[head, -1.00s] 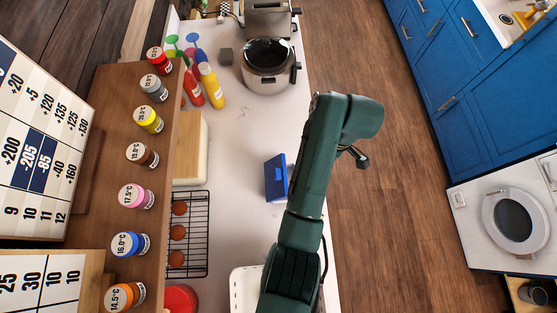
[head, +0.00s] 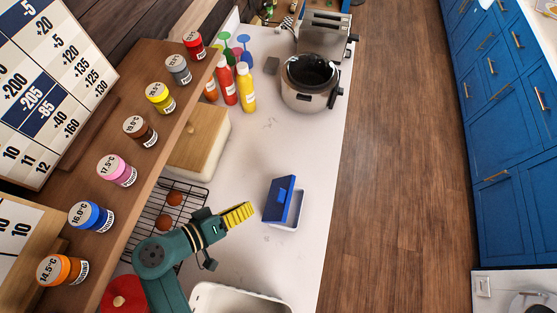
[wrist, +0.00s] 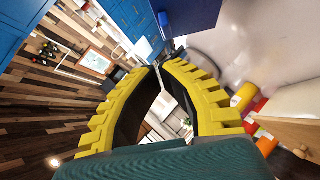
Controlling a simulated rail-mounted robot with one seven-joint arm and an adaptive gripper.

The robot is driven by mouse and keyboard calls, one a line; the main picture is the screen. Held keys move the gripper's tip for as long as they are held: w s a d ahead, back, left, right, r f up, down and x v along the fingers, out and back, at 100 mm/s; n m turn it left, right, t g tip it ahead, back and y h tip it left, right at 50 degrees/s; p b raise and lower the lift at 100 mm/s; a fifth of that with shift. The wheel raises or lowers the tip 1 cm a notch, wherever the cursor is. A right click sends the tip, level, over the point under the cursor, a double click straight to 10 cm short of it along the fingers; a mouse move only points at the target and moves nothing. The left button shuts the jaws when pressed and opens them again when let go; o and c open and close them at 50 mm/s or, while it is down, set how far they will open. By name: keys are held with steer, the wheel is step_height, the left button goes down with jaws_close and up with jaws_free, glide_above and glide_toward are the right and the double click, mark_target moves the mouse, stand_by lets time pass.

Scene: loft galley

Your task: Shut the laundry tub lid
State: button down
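The laundry tub is a small white box (head: 287,226) on the counter in the head view. Its blue lid (head: 278,200) stands tilted up over it, and white shows along the near and right edges. How far the lid is open is hard to tell. My gripper (head: 251,210), with yellow ridged fingers, is just left of the lid, apart from it in the picture. In the wrist view the fingertips (wrist: 165,67) come together with nothing visible between them. A blue panel (wrist: 190,18) at the top there is probably the lid.
A wire rack (head: 163,205) with brown round items and a wooden-topped box (head: 203,140) lie left. A sink (head: 235,300) is nearest. Bottles (head: 246,88) and a cooker (head: 308,82) stand farther back. Jars line a shelf (head: 150,130). Counter between tub and cooker is clear.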

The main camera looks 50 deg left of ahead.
steer(key=x, duration=0.6)
steer(key=p+x, duration=0.1)
steer(key=x, duration=0.2)
steer(key=shift+w+a+f, duration=0.25)
steer(key=shift+w+a, duration=0.1)
steer(key=shift+r, duration=0.1)
